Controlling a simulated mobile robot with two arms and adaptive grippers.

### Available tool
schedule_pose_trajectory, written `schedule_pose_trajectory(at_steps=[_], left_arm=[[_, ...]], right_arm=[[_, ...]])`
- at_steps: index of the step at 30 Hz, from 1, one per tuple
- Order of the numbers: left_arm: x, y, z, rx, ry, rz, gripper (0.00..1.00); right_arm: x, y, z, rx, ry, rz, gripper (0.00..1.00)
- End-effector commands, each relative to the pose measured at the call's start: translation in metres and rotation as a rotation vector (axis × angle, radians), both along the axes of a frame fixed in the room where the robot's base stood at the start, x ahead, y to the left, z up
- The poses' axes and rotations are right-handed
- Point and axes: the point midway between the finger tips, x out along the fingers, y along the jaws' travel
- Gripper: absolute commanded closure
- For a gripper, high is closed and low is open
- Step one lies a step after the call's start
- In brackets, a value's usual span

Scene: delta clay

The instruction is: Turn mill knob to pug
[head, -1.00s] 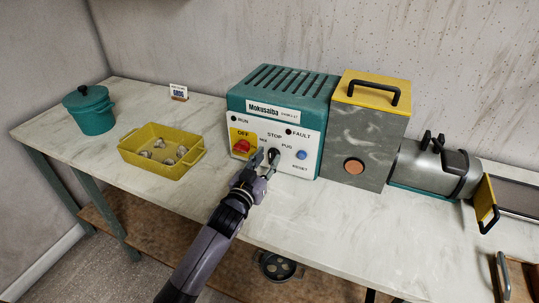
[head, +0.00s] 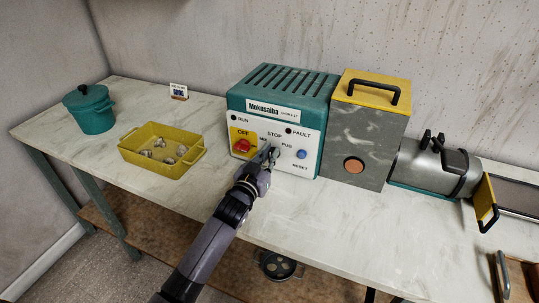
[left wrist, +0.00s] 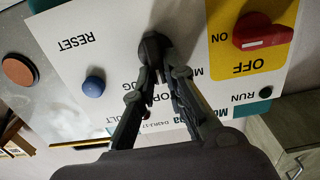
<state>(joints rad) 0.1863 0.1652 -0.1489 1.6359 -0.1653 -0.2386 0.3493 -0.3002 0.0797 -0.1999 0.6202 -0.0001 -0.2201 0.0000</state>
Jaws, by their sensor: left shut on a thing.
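The mill control box (head: 272,125) is teal with a white front panel, standing at the back of the bench. Its black selector knob (left wrist: 153,48) shows in the left wrist view, where the panel appears upside down. Labels for mix, STOP and PUG surround the knob, partly covered by my fingers. My left gripper (head: 267,156) is at the panel in the head view, and its fingertips (left wrist: 163,74) are shut on the knob. The fingers hide much of the knob in the head view, so I cannot tell its exact pointing. My right gripper is not in view.
A red switch (head: 242,146) on a yellow plate and a blue RESET button (head: 302,154) flank the knob closely. A grey hopper block (head: 362,140) stands to the right. A yellow tray (head: 140,158) and teal pot (head: 90,112) are at left.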

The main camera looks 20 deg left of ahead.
Motion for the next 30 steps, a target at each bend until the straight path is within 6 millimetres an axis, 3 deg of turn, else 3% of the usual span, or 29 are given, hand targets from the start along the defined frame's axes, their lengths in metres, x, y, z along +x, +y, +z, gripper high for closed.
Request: schedule_pose_trajectory(at_steps=[17,30], left_arm=[[0.000,-0.001,0.001,0.044,-0.003,0.000,1.00],[-0.001,-0.007,0.000,0.350,-0.027,-0.001,1.00]], right_arm=[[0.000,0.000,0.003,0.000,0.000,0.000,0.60],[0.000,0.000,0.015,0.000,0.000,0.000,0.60]])
